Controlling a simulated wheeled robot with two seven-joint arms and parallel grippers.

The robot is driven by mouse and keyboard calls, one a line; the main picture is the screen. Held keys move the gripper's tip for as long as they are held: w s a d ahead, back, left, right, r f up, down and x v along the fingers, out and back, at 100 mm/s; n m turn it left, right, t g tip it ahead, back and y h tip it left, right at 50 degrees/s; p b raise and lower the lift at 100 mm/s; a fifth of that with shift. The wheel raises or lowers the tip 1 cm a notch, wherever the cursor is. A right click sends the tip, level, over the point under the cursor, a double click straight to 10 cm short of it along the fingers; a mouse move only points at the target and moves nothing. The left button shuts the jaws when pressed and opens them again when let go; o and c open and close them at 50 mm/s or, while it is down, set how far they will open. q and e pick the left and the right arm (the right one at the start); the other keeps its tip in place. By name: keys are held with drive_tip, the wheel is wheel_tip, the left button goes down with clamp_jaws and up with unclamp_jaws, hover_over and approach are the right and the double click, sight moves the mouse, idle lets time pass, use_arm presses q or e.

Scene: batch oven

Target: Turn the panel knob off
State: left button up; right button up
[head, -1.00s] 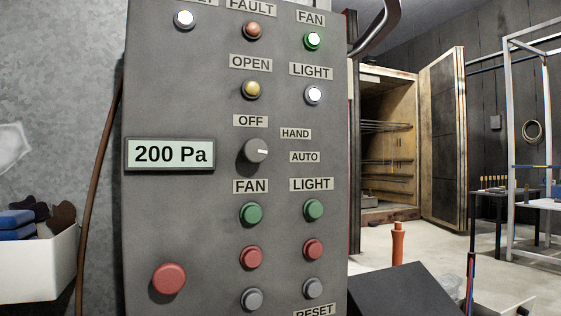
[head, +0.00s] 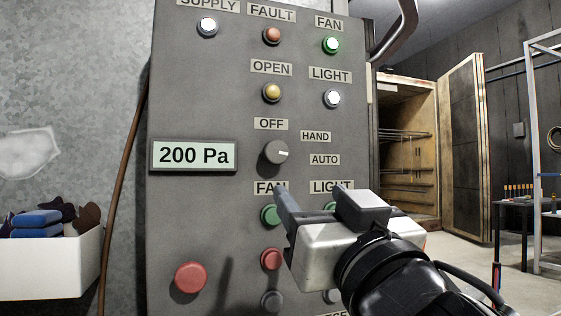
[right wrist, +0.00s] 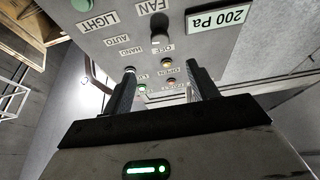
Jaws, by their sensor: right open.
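In the right wrist view the knob (right wrist: 159,42) appears upside down, beyond the fingertips. My right gripper (head: 313,194) is open and empty, below and right of the knob in the head view, in front of the FAN and LIGHT buttons. The fingers also show apart in the right wrist view (right wrist: 161,70). My left gripper is out of view.
The grey panel (head: 200,220) also carries a 200 Pa display (head: 194,155), lit lamps and a large red button (head: 191,277). A white bin (head: 50,262) stands at left. The open oven (head: 408,140) is behind at right.

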sight(278, 155)
drive_tip(key=p+x, duration=0.3)
drive_tip(key=x, duration=1.1)
drive_tip(key=shift+w+a, duration=0.1)
drive_tip(key=shift+w, duration=0.15)
drive_tip(key=c, duration=1)
